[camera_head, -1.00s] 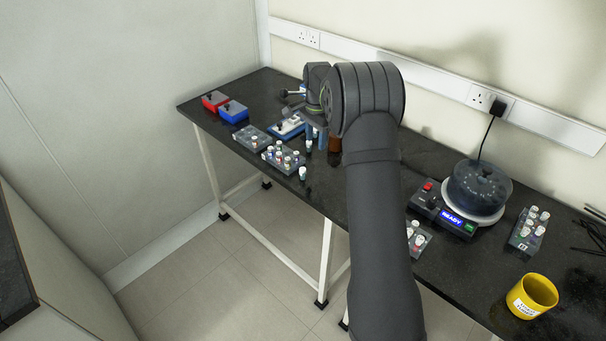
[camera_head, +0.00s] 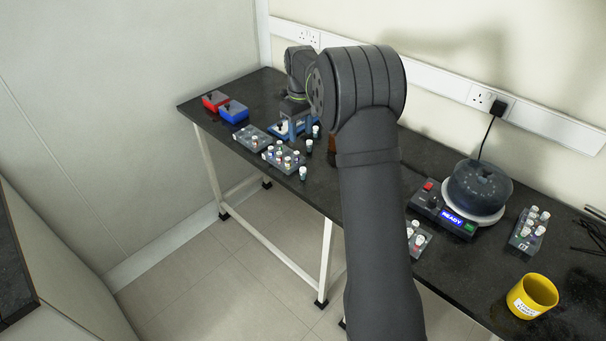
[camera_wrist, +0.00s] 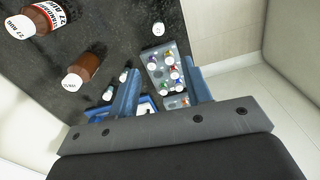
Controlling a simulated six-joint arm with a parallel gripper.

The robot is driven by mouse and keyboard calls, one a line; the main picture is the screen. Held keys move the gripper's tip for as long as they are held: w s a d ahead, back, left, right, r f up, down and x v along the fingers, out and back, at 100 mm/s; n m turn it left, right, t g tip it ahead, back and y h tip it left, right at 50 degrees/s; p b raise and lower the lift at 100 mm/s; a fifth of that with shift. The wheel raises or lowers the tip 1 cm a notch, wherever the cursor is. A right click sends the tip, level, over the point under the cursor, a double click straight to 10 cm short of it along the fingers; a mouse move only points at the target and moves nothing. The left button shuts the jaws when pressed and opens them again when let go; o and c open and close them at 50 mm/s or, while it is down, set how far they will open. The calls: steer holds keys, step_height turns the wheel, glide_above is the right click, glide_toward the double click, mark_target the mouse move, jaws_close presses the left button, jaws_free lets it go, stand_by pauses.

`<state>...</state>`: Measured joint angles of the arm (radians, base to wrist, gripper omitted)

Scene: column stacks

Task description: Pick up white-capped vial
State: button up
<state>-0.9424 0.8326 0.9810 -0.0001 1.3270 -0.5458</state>
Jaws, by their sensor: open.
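Several small vials with white caps stand loose on the black bench: one at the front edge (camera_head: 303,173), one behind it (camera_head: 309,146) and one further back (camera_head: 316,131). In the wrist view a loose white-capped vial (camera_wrist: 158,30) stands beyond the rack, and two others (camera_wrist: 123,76) are left of the fingers. A grey rack (camera_head: 283,160) holds several vials with white and coloured tops; it also shows in the wrist view (camera_wrist: 155,72). My gripper (camera_head: 293,126) is open and empty, its blue fingers above the bench near a blue-and-white tray. The fingers (camera_wrist: 163,82) partly hide the tray and rack.
A second rack (camera_head: 251,138), a blue box (camera_head: 234,111) and a red box (camera_head: 215,100) are at left. Brown bottles (camera_wrist: 80,72) stand near the gripper. A round device (camera_head: 480,188), another rack (camera_head: 528,230) and a yellow cup (camera_head: 532,296) are at right.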

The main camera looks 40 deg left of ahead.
mark_target(303, 169)
step_height(303, 169, down, 11)
steer(key=shift+f, duration=0.2)
steer(key=f, duration=0.3)
steer(key=d+f, duration=0.1)
steer(key=f, duration=0.1)
steer(key=shift+f, duration=0.15)
jaws_close()
